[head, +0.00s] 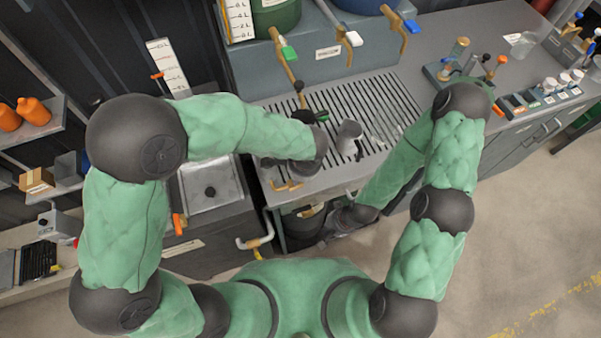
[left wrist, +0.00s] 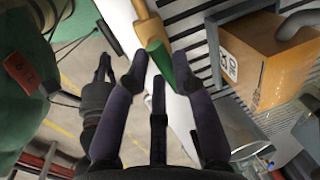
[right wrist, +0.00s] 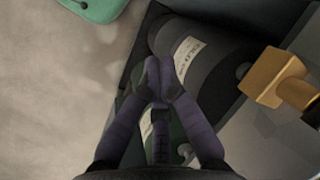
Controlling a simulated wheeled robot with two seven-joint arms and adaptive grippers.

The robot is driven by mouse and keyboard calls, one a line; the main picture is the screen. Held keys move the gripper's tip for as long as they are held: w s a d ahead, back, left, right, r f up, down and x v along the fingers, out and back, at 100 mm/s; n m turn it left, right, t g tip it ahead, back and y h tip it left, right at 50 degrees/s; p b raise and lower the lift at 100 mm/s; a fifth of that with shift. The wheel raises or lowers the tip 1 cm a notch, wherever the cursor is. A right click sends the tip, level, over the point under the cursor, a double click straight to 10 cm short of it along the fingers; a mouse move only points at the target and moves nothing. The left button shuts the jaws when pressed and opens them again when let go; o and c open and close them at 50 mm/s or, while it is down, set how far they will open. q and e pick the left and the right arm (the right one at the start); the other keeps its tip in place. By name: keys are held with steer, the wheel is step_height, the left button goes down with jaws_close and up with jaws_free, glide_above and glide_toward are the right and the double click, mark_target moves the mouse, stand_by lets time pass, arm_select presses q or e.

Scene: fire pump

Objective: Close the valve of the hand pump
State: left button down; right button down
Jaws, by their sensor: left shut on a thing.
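My left gripper (head: 318,117) reaches over the slatted bench top. In the left wrist view its fingers (left wrist: 175,55) are on either side of a green handle (left wrist: 160,62) on a brass fitting (left wrist: 149,28), and the gripper is shut on that handle. In the head view the arm and fingers largely hide this handle. My right gripper (head: 338,230) is low at the bench front. In the right wrist view its fingertips (right wrist: 160,72) are together, in front of a dark labelled cylinder (right wrist: 205,62). I cannot tell which part is the hand pump's body.
A brass fitting (right wrist: 275,78) stands beside the dark cylinder. Taps with green (head: 289,53), white (head: 354,39) and blue (head: 412,26) handles hang above the slatted tray (head: 395,98). A metal cup (head: 349,135) stands near my left gripper. Open floor (head: 530,230) lies to the right.

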stand_by(0.4)
arm_select(q)
steer(key=c, duration=1)
jaws_free()
steer(key=shift+r, duration=0.1)
steer(key=r, duration=0.4)
steer(key=s+r, duration=0.1)
steer(key=r, duration=0.2)
steer(key=s+d+r, duration=0.1)
steer(key=r, duration=0.3)
steer(key=shift+r, duration=0.3)
